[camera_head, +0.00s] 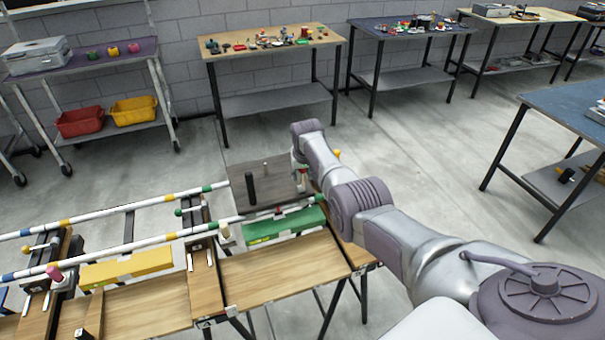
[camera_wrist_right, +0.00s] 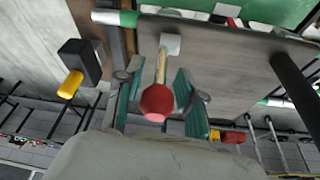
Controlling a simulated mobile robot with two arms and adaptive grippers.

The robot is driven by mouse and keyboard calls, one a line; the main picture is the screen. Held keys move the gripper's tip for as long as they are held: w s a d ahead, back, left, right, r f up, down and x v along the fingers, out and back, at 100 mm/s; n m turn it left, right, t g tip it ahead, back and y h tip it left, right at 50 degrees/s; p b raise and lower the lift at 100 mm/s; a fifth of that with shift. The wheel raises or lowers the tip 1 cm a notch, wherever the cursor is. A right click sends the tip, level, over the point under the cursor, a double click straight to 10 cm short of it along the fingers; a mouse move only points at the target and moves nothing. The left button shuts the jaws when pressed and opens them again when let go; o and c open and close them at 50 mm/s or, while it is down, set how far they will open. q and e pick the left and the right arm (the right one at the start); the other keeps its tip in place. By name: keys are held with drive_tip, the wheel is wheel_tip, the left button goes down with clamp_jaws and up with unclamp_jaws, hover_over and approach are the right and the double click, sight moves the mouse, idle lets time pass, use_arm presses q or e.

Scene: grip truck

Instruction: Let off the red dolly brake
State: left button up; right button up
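In the right wrist view a red ball knob (camera_wrist_right: 157,101) sits on a pale, tapering stem that runs to a small white block (camera_wrist_right: 170,43) on a dark board. My right gripper (camera_wrist_right: 157,83) is open, with its teal finger pads to the left and right of the knob and stem. A gap shows on both sides, so it does not appear to grip the knob. In the head view my right gripper (camera_head: 301,172) is at the right edge of the dark board (camera_head: 277,178), where the knob is mostly hidden. My left gripper is out of view.
A black post (camera_head: 251,188) stands on the board and shows in the wrist view (camera_wrist_right: 296,80). A black block with a yellow end (camera_wrist_right: 71,84) is left of the gripper. A green block (camera_head: 283,226) and striped rails (camera_head: 150,236) lie nearby.

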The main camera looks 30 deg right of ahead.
drive_tip(key=v, duration=1.2)
drive_tip(key=shift+s+f, duration=0.1)
drive_tip(key=shift+f, duration=0.05)
